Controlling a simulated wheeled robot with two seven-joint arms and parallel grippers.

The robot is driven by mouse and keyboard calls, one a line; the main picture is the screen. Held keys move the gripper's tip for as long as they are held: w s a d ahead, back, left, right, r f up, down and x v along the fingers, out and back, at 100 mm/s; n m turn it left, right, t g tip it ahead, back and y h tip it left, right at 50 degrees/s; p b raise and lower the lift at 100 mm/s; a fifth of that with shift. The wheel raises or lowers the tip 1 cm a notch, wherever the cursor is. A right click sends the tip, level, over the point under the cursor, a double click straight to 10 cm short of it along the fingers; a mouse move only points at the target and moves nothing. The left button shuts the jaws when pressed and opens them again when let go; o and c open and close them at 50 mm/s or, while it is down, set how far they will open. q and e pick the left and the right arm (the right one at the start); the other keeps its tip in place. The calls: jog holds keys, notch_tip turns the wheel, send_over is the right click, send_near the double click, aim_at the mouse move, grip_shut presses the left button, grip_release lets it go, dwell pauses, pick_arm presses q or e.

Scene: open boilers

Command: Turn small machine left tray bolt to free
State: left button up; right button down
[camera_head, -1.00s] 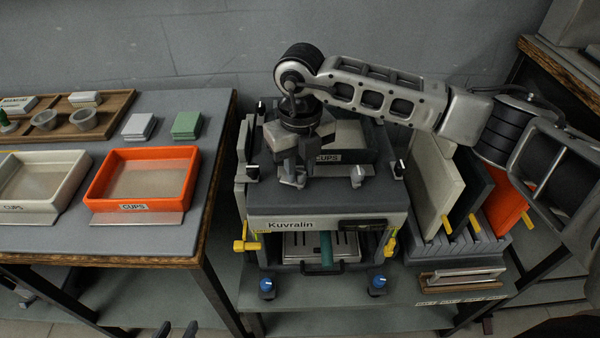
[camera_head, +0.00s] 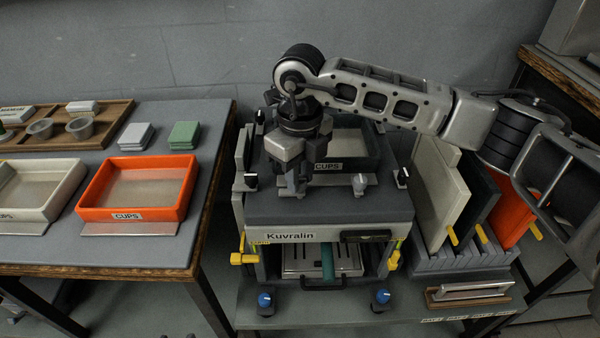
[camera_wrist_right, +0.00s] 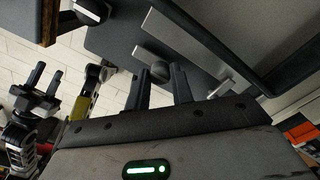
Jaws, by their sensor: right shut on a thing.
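The small machine (camera_head: 290,210), marked Kuvralin, stands on a low grey table. On its top is a dark tray marked CUPS (camera_head: 362,150) on a light metal strip. My right gripper (camera_head: 299,189) points down at the left end of this strip. It is shut on the left tray bolt, which is mostly hidden in the head view. In the right wrist view a dark round knob, the left tray bolt (camera_wrist_right: 161,72), shows between the fingers. The right tray bolt (camera_head: 360,183) stands free. My left gripper (camera_wrist_right: 47,82) shows open and empty in the wrist view.
Black knobs (camera_head: 403,176) stand at the machine's top corners, and yellow levers (camera_head: 243,258) are on its sides. Upright panels (camera_head: 438,195) stand in a rack at the right. An orange CUPS tray (camera_head: 137,214) is on the left table.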

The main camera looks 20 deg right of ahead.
jog(key=shift+r, duration=0.1)
jog(key=c, duration=1.2)
grip_release()
notch_tip(320, 180, up, 16)
jog(key=shift+b, duration=0.35)
